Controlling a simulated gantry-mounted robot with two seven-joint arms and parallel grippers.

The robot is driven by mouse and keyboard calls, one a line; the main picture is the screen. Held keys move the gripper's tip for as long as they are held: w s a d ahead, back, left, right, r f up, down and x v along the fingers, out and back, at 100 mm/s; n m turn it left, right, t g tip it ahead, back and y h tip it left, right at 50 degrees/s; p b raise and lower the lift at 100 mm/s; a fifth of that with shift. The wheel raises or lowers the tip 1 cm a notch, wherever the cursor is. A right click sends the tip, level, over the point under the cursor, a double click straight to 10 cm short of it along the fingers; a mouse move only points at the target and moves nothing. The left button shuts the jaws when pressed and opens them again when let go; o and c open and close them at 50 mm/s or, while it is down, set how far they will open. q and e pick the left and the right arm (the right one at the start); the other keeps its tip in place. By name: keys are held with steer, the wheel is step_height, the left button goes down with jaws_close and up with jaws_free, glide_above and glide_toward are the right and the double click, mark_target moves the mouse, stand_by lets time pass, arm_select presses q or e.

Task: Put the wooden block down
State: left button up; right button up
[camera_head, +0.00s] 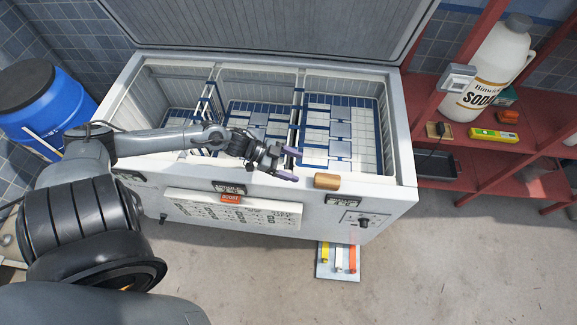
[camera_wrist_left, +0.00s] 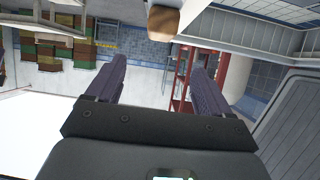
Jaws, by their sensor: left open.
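The wooden block (camera_head: 326,181) is a small tan-brown piece at the front rim of the open white chest (camera_head: 398,200), below its right section. It appears to rest on the rim. My left gripper (camera_head: 291,164) is open and empty, with dark purple fingers spread, just left of the block and apart from it. In the left wrist view the block (camera_wrist_left: 164,20) shows at the top edge, beyond the open fingers (camera_wrist_left: 159,66), partly cut off by the frame. My right gripper is not in view.
The chest holds several wire baskets with blue-and-white packs (camera_head: 341,130). Its lid (camera_head: 270,25) stands open behind. A red shelf (camera_head: 470,155) with a soda jug (camera_head: 492,75) is at right, a blue barrel (camera_head: 50,105) at left. Floor in front (camera_head: 430,270) is mostly clear.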

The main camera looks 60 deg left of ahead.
arm_select(q)
steer(key=shift+s+d+f+y, duration=0.1)
steer(key=shift+d+f+y, duration=0.2)
steer(key=shift+d, duration=0.15)
steer(key=s+d+f+n+y, duration=0.1)
steer(key=s+d+n+y, duration=0.15)
steer(key=d+y, duration=0.55)
steer(key=s+d+r+n+g, duration=0.2)
steer(key=s+d+g, duration=0.1)
steer(key=s, duration=0.2)
steer(key=s+d+r+n+g, duration=0.2)
steer(key=s+d+r, duration=0.1)
steer(key=s, duration=0.3)
steer(key=shift+d+r+g, duration=0.3)
steer(key=shift+d+g, duration=0.1)
steer(key=shift+d, duration=0.2)
step_height(320, 180, up, 23)
steer(key=p, duration=2.3)
